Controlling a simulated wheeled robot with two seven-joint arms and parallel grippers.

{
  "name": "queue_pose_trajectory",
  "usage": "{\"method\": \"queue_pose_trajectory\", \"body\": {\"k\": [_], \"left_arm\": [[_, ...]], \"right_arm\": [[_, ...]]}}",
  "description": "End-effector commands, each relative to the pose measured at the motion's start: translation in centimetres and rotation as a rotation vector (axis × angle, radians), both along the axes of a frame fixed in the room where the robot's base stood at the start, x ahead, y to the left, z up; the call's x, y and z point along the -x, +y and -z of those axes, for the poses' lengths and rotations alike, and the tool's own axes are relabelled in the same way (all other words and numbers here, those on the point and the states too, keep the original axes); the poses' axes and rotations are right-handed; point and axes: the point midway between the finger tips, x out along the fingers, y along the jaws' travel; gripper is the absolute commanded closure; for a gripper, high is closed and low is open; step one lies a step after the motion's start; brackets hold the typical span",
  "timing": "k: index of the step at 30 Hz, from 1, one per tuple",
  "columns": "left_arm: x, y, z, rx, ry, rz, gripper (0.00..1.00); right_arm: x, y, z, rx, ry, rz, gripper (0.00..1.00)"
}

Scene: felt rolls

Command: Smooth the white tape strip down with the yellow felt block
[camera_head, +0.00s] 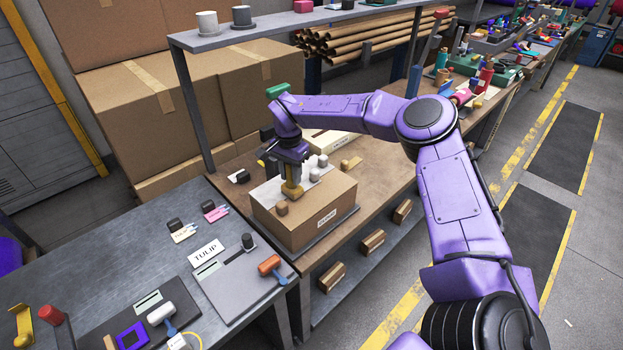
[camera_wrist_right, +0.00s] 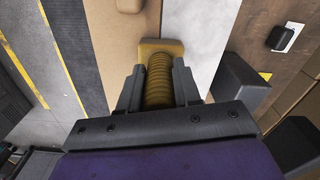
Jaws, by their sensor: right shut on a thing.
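My right gripper (camera_head: 291,168) is over a cardboard box (camera_head: 312,212) on the wooden bench. It is shut on the ribbed handle of the yellow felt block (camera_head: 291,191). In the right wrist view, the gripper (camera_wrist_right: 158,88) grips the handle from both sides, and the block (camera_wrist_right: 160,46) shows beyond the fingers. The white tape strip (camera_wrist_right: 205,35) runs beside and partly behind the block, over the brown cardboard. In the head view, the strip (camera_head: 266,191) shows as white on the box top. I cannot tell whether the block touches it. My left gripper is out of view.
A grey table (camera_head: 120,235) at left holds a TULIP card (camera_head: 206,252) and an orange-headed tool (camera_head: 271,265). A shelf (camera_head: 270,30) stands behind, above the bench.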

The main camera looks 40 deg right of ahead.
Motion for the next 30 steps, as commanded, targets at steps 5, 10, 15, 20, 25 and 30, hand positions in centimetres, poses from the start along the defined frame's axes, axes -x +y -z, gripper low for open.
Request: {"method": "queue_pose_trajectory", "body": {"k": [5,10,15,20,25,30], "left_arm": [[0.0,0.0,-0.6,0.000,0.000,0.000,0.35],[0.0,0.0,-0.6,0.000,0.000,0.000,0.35],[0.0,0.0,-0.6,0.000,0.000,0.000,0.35],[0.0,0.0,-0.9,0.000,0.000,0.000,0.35],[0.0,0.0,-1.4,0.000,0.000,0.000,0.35],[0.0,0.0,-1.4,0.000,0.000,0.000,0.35]], "right_arm": [[0.0,-1.6,0.1,0.001,0.000,0.003,1.00],[0.0,-2.0,0.3,0.003,0.001,0.000,1.00],[0.1,-2.0,0.3,0.004,0.002,0.001,1.00],[0.0,-2.6,0.3,0.003,0.003,0.003,1.00],[0.0,-3.9,0.1,0.004,0.002,0.004,1.00],[-0.1,-4.5,0.1,0.004,0.002,0.002,1.00]]}}
